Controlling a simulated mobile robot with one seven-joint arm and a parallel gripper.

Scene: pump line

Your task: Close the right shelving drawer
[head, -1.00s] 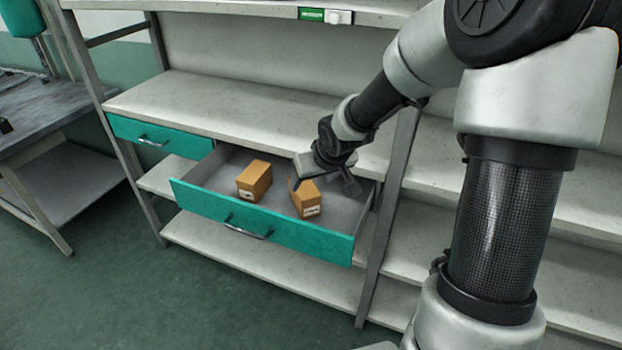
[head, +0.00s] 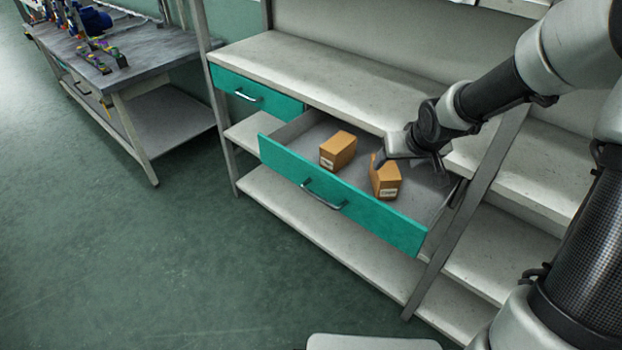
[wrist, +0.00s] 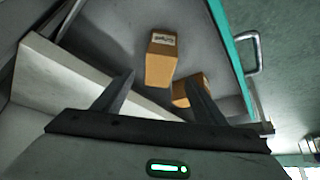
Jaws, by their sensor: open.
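The right shelving drawer (head: 375,210) is pulled out, with a teal front and a metal handle (head: 322,196). Two orange-brown boxes lie in it, a left box (head: 338,150) and a right box (head: 386,180). My gripper (head: 410,168) is above the back right part of the drawer, close to the right box. In the wrist view my open gripper (wrist: 158,86) points down into the drawer; one box shows beyond the fingertips and the other is partly hidden behind a finger. The handle (wrist: 254,54) is off to the right there, away from the fingers.
The left drawer (head: 255,92) is shut. The white shelf top (head: 330,75) lies just behind and above the open drawer. A metal upright (head: 465,215) stands at its right. A grey workbench (head: 130,65) stands at the left. The green floor before the drawer is clear.

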